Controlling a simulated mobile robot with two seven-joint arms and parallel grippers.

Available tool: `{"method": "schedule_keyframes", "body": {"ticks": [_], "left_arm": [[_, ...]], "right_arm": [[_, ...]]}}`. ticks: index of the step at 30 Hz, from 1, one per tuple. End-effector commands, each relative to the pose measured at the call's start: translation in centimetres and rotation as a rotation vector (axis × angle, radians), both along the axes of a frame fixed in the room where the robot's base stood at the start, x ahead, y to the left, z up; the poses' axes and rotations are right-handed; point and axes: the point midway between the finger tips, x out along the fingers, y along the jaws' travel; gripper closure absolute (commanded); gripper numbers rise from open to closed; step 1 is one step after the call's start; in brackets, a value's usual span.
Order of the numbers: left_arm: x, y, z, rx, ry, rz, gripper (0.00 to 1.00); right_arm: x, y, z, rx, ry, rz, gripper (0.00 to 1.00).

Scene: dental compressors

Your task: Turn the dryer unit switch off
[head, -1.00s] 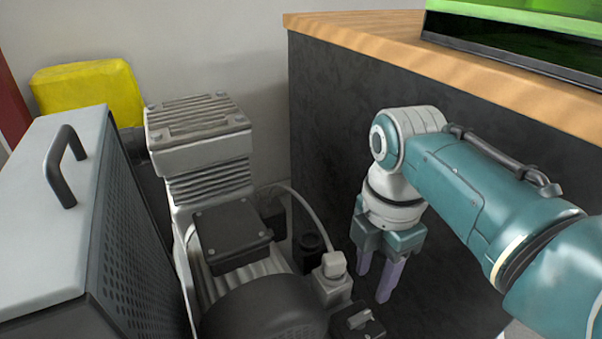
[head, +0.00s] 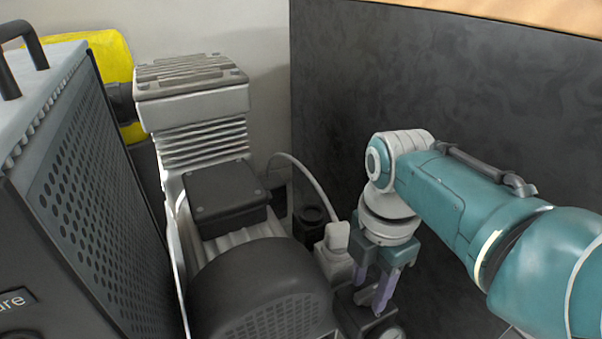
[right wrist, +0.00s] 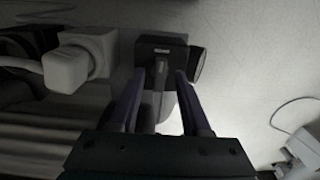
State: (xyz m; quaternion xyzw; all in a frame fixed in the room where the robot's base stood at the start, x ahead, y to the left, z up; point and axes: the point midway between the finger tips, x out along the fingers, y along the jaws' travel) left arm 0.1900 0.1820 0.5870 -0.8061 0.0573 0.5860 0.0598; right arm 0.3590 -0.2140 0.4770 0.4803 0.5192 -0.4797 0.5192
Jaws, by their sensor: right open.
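The dryer unit switch appears to be the small black box (head: 352,312) low beside the compressor motor in the head view, partly hidden by my gripper. In the right wrist view the black box (right wrist: 162,50) has a dark lever (right wrist: 160,78) pointing toward my gripper. My right gripper (head: 372,296) points down over the box. Its purple fingers are open, and in the right wrist view the gripper (right wrist: 159,85) has one finger on each side of the lever, with gaps visible. My left gripper is not in view.
The compressor motor (head: 255,290) with its finned cylinder (head: 200,135) stands left of my gripper. A pale plug with a cable (head: 337,237) sits close beside the gripper. A perforated grey cabinet (head: 95,210) is at the left. A dark panel (head: 460,90) stands behind my arm.

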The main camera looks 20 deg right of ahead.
Motion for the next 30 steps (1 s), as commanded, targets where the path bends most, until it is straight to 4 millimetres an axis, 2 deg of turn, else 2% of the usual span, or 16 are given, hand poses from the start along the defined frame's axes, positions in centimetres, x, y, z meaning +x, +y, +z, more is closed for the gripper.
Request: {"method": "schedule_keyframes", "body": {"ticks": [2,15,30], "left_arm": [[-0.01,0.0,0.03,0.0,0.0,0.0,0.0],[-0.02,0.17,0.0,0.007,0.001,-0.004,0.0],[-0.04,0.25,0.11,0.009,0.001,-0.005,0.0]], "right_arm": [[0.0,0.01,0.04,0.0,0.0,0.0,0.53],[-0.02,0.0,0.04,0.0,0.001,0.0,1.0],[-0.04,-0.01,0.07,-0.001,0.001,-0.007,1.0]]}}
